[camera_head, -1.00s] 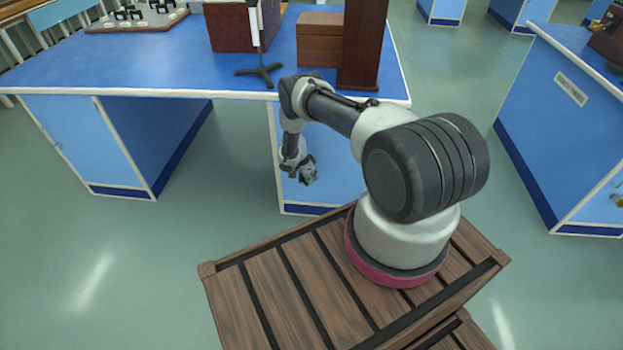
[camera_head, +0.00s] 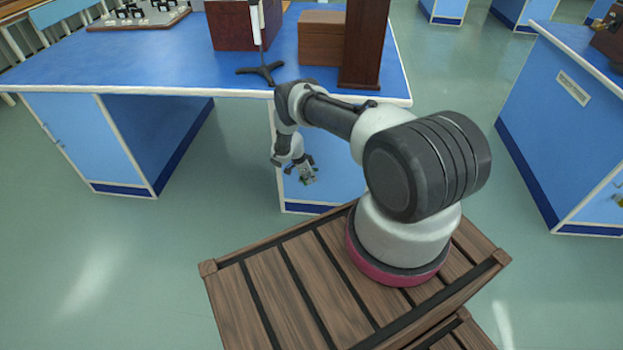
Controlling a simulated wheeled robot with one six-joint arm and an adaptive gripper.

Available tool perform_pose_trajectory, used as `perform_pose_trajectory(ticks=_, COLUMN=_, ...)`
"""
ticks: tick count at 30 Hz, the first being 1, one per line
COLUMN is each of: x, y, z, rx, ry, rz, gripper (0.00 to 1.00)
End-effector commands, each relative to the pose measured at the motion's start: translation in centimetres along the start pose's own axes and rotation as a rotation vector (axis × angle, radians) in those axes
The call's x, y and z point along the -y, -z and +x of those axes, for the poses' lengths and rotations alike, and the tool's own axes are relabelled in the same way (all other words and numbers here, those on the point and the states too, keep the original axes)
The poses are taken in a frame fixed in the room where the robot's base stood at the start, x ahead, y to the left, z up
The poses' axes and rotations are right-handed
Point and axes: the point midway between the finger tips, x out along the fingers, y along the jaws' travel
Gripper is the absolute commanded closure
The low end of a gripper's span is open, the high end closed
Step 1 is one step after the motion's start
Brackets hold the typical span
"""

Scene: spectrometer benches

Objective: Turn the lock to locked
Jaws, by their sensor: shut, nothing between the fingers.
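My gripper (camera_head: 309,177) hangs low in front of the light blue cabinet front (camera_head: 343,180) under the near right part of the blue bench. It is small in the picture; its fingers are shut with nothing held. I cannot make out a lock on this cabinet front; my gripper and arm cover part of it. A small yellowish fitting (camera_head: 618,199) shows on the right-hand bench at the picture's right edge, too small to identify.
The blue bench top (camera_head: 150,70) carries a black-footed stand (camera_head: 262,72), a brown box (camera_head: 320,40) and a dark wooden upright (camera_head: 365,45). Another blue bench (camera_head: 545,125) stands at right. Open floor (camera_head: 100,260) lies at left.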

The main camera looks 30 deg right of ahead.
Motion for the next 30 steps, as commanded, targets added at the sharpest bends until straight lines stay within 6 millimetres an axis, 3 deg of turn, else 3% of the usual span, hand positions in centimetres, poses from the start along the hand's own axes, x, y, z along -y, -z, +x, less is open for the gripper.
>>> perform_pose_trajectory(ticks=30, x=-0.9, y=-2.2, z=-0.7, rx=0.0, ry=-0.01, rz=0.029, gripper=1.0)
